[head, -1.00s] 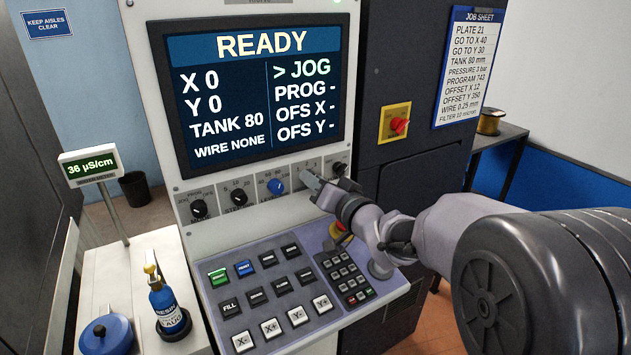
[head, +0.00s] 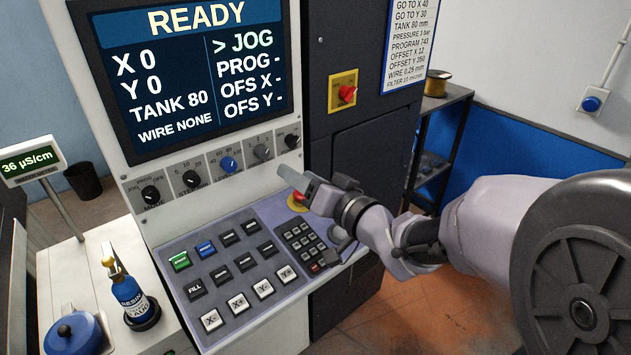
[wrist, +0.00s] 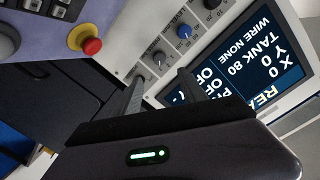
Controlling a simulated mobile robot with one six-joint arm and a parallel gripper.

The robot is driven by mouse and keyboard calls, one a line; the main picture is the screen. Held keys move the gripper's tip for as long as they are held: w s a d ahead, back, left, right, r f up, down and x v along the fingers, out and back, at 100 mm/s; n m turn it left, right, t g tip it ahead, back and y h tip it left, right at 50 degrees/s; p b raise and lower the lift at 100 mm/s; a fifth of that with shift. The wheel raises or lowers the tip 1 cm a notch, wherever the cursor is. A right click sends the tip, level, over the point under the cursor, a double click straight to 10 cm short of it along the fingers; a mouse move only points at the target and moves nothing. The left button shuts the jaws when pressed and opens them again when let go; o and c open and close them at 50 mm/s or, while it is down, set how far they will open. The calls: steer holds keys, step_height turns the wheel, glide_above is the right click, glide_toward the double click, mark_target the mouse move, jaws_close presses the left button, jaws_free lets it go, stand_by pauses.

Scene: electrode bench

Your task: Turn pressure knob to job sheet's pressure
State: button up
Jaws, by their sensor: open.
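The job sheet (head: 410,45) on the dark cabinet reads pressure 3 bar. The pressure knob (head: 262,152) is the grey one on the panel's knob row, under a scale marked 1, 2, 3; its pointer is too small to read. My gripper (head: 290,176) is open and empty, in front of the panel below and right of that knob, apart from it. In the wrist view the grey knob (wrist: 159,57) shows just beyond and between the spread fingertips (wrist: 160,76). The screen (head: 195,70) reads READY, JOG, TANK 80 and gives no pressure.
The blue knob (head: 229,164) and a black knob (head: 292,141) flank the grey knob closely. A red stop button (head: 298,197) sits below, near my gripper; it also shows in the wrist view (wrist: 91,46). The sloping keypad (head: 240,265) lies below left.

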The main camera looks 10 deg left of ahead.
steer(key=v, duration=0.5)
steer(key=shift+s+d, duration=0.1)
